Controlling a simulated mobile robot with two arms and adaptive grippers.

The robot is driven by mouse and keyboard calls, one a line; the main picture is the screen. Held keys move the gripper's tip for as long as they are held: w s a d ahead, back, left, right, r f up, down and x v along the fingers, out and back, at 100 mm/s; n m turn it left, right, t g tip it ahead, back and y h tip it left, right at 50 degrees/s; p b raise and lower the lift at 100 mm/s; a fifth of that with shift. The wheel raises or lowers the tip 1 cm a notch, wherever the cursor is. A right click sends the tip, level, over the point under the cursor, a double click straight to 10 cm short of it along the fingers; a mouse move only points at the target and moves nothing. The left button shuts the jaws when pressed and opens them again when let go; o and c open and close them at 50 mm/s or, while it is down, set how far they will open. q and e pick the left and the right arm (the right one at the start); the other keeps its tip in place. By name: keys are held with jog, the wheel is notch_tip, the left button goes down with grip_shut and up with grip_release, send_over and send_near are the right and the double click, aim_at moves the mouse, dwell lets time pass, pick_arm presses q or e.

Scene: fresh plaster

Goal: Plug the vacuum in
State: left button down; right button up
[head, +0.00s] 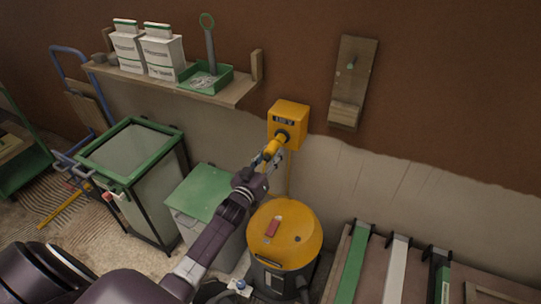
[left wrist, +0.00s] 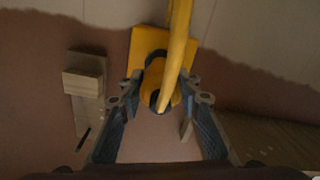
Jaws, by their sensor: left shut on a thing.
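The yellow plug (head: 272,148) is in the fingers of my left gripper (head: 264,161), up at the yellow outlet box (head: 291,113) on the wall. In the left wrist view the plug (left wrist: 154,73) sits between the two fingers of the gripper (left wrist: 163,92), in front of the box (left wrist: 186,47), with its yellow cord (left wrist: 180,30) crossing over it. The plug's front end meets the dark round socket; how deep it sits I cannot tell. The vacuum (head: 285,235), with a yellow dome and red switch, stands on the floor below. My right gripper is out of view.
A wooden shelf (head: 240,93) with white cartons and a green tray (head: 215,80) is at upper left. A wooden board (head: 354,75) hangs right of the box. A green-topped bin (head: 200,190) and a glass-topped cabinet (head: 130,150) stand left; a rack of strips is right.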

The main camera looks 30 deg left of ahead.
aim_at(266, 162)
pick_arm(q)
jog(key=w+b, duration=0.2)
jog(key=w, duration=0.2)
jog(key=shift+w+a, duration=0.15)
jog(key=shift+w, duration=0.1)
jog(key=shift+r, duration=0.2)
jog(key=c, duration=1.8)
grip_release()
jog(key=o, duration=0.4)
jog(key=shift+w+f, duration=0.15)
jog(key=shift+f, duration=0.05)
jog(key=s, duration=1.2)
jog(key=shift+d, duration=0.35)
